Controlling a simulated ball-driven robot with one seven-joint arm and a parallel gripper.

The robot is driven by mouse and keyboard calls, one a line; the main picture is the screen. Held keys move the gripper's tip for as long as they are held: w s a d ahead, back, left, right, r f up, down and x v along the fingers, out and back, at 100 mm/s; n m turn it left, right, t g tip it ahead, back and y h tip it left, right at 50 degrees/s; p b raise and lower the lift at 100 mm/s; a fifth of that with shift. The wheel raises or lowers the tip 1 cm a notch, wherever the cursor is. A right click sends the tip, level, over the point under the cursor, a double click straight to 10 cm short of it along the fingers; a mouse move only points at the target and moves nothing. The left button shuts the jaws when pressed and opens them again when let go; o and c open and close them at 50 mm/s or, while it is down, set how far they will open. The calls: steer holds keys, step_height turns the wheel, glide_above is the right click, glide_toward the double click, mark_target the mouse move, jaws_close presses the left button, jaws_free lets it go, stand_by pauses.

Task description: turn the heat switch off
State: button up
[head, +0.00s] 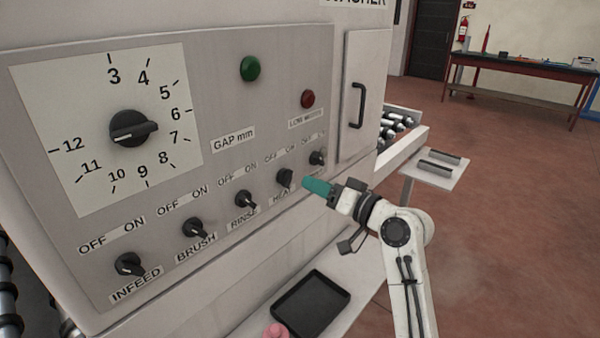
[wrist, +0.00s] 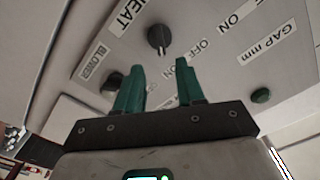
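The heat switch (head: 285,178) is a dark round knob on the grey panel, above the label HEAT. My gripper (head: 306,183) has teal fingers and sits just right of the knob in the head view. In the wrist view its fingers (wrist: 160,70) stand apart, empty, with the knob outside their grasp.
The blower switch (head: 317,158) is close above my gripper. The rinse (head: 245,200), brush (head: 195,228) and infeed (head: 130,264) switches run to the lower left. A black tray (head: 312,304) lies on a ledge below. A black door handle (head: 357,105) sticks out at the panel's right.

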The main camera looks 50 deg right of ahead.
mark_target(293, 175)
steer(key=w, duration=0.4)
steer(key=w+p, duration=0.1)
steer(key=w, duration=0.1)
steer(key=shift+a, duration=0.25)
jaws_close()
